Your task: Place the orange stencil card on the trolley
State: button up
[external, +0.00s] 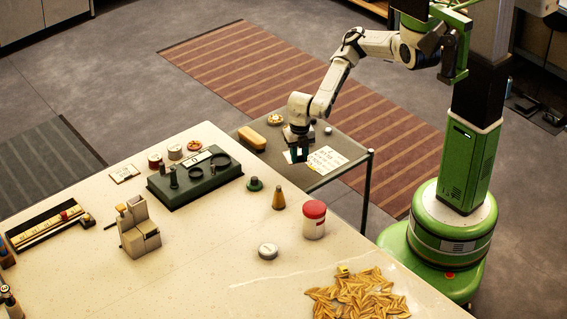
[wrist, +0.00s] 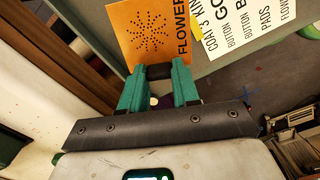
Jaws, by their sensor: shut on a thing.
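My gripper (external: 297,155) is low over the grey trolley (external: 338,144), beside a white printed sheet (external: 326,160). In the wrist view its teal fingers (wrist: 158,78) are shut on the near edge of the orange stencil card (wrist: 150,36). The card has a ring pattern of dots and the word FLOWER along its right side. It lies over the trolley top (wrist: 245,62). I cannot tell whether it touches the surface. In the external view the card is mostly hidden by the gripper.
The printed sheet (wrist: 245,22) lies close to the card's right. The cream table (external: 200,260) with a red-lidded jar (external: 314,219) stands next to the trolley.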

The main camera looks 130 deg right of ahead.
aim_at(294, 175)
jog(key=shift+w+d+f, duration=0.2)
jog(key=shift+w+f, duration=0.15)
jog(key=shift+f, duration=0.15)
jog(key=shift+w+d+f, duration=0.15)
jog(key=shift+w+f, duration=0.2)
jog(key=shift+f, duration=0.1)
jog(key=shift+f+p, duration=0.55)
jog(key=shift+f, duration=1.05)
jog(key=shift+f, duration=0.2)
jog(key=o, duration=1)
jog(key=shift+r, duration=0.1)
notch_tip(294, 175, up, 12)
jog(key=shift+r+b, duration=0.15)
jog(key=shift+b, duration=0.6)
